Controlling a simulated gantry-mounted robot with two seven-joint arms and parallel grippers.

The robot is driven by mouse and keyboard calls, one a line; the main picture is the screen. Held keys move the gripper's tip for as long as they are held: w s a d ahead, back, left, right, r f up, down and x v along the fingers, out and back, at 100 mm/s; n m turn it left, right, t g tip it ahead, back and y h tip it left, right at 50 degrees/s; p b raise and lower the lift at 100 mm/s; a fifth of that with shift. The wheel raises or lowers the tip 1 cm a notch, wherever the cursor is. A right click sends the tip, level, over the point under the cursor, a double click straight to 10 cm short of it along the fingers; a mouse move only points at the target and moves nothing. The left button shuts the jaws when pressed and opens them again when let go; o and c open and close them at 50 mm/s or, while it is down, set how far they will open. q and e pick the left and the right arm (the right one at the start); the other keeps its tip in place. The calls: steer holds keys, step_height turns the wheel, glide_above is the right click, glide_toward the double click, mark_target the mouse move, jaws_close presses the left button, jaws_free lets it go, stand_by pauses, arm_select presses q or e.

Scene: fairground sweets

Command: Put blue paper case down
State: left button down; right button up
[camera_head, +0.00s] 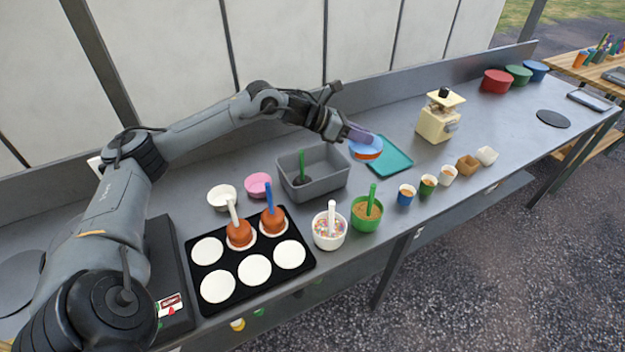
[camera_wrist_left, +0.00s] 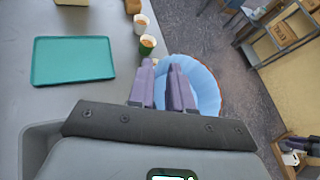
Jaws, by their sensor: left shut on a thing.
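My left gripper (camera_head: 357,136) is shut on the blue paper case (camera_head: 366,151) and holds it above the counter. The case is round and pale blue, with some orange on its side. It is at the left edge of the teal tray (camera_head: 396,166) in the head view, but its height over the counter is hard to judge. In the left wrist view, the purple fingers (camera_wrist_left: 163,88) cover part of the case (camera_wrist_left: 205,88), and the flat, empty teal tray (camera_wrist_left: 72,62) lies at the left.
A grey bin (camera_head: 313,184) stands left of the tray. A black tray (camera_head: 249,263) with white discs and a green bowl (camera_head: 366,214) are nearer.

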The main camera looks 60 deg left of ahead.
arm_select(q)
steer(key=shift+s+f, duration=0.25)
steer(key=shift+f, duration=0.45)
glide_above(342, 156)
steer(key=s+a, duration=0.2)
steer(key=s, duration=0.2)
step_height(342, 156, down, 7)
step_height(342, 156, down, 4)
steer(key=shift+f+b, duration=0.25)
steer(key=shift+b, duration=0.4)
steer(key=shift+f+b, duration=0.2)
steer(key=shift+b, duration=0.1)
steer(key=c, duration=1)
jaws_free()
steer(key=shift+r, duration=0.15)
